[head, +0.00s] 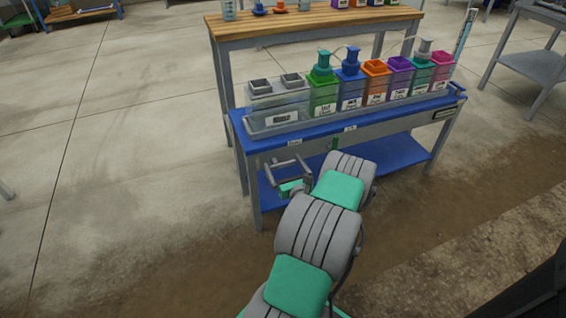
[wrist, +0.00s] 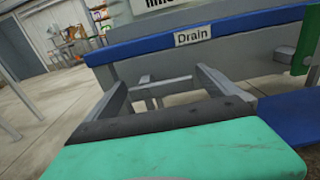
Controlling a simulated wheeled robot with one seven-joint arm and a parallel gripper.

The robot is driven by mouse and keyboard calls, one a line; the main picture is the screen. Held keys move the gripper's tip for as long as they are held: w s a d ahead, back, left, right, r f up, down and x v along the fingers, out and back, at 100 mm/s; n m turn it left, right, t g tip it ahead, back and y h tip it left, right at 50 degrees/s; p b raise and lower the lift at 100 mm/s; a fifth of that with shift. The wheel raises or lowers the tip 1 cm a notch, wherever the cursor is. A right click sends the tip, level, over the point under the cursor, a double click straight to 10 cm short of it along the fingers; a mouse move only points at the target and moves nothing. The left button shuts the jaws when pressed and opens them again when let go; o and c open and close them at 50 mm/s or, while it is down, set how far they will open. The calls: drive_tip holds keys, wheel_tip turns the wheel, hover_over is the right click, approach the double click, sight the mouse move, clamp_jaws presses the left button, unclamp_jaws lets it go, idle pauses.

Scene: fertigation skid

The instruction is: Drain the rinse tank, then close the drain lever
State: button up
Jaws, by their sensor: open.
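The rinse tank (head: 290,122), a clear box with a white label, stands at the left end of the blue-topped skid in the head view. A white "Drain" label (wrist: 193,35) is on the blue front edge; in the head view it is the small tag (head: 294,142) below the tank. A green part (head: 334,144), possibly the lever, hangs under that edge to the right; a green piece also shows at the wrist view's right edge (wrist: 304,48). My gripper (head: 286,160) is open at the skid's front left, its fingers (wrist: 168,82) apart below the label.
Several coloured containers (head: 375,82), some with pump tops, stand right of the tank. A lower blue shelf (head: 400,151) lies beneath. A wooden-topped table (head: 330,22) stands behind. The concrete floor (head: 120,150) to the left is clear.

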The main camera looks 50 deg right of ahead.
drive_tip(key=shift+w+d, duration=0.3)
drive_tip(key=shift+w, duration=0.25)
drive_tip(key=shift+c, duration=0.4)
drive_tip(key=c, duration=1.8)
drive_tip(key=shift+c, duration=0.2)
